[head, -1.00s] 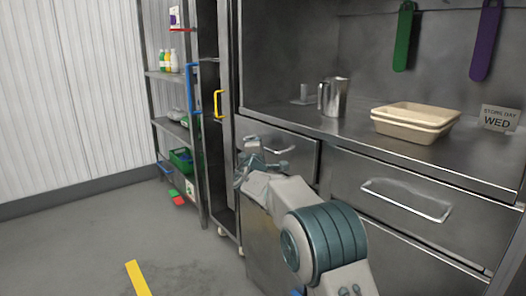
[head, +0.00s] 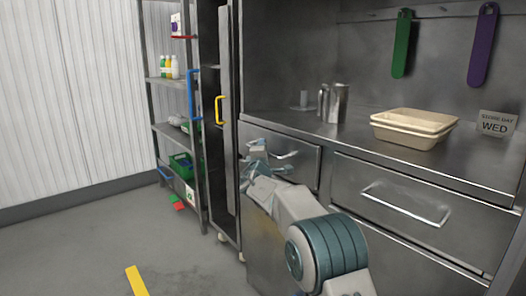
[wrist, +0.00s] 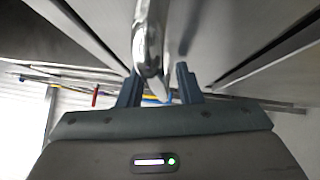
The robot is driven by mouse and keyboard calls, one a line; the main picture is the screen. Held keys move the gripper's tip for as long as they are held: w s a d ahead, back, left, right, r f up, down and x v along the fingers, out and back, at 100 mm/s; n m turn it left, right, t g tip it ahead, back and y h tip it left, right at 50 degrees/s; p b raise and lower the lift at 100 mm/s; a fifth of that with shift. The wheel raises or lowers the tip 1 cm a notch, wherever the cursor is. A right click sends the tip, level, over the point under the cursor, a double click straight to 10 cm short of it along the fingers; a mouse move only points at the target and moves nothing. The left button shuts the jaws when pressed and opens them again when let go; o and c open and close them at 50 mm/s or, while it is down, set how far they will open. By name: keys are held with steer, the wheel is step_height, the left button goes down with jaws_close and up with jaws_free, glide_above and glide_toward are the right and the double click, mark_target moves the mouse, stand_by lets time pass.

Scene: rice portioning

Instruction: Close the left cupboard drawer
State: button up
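The left cupboard drawer (head: 305,165) is a steel front under the left part of the counter. Its bar handle (head: 287,155) is partly behind my gripper. I cannot tell clearly how far the drawer stands out. My gripper (head: 256,158) is at the left part of this drawer front, close to the handle. In the wrist view my gripper (wrist: 158,88) has its two fingers apart, with the shiny handle bar (wrist: 150,45) running down between them. A gap shows between the bar and the right finger; the fingers do not look clamped on it.
The counter (head: 290,121) above holds steel jugs (head: 338,102), stacked beige trays (head: 412,138) and a day sign (head: 495,124). A right drawer (head: 350,185) has its own handle. A tall cabinet with a yellow handle (head: 219,110) and a shelf rack stand left.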

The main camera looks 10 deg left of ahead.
steer(key=shift+a+f, duration=0.1)
steer(key=shift+s, duration=0.2)
steer(key=shift+s, duration=0.2)
steer(key=s+d+f, duration=0.2)
steer(key=s, duration=1)
steer(key=shift+s+p, duration=0.4)
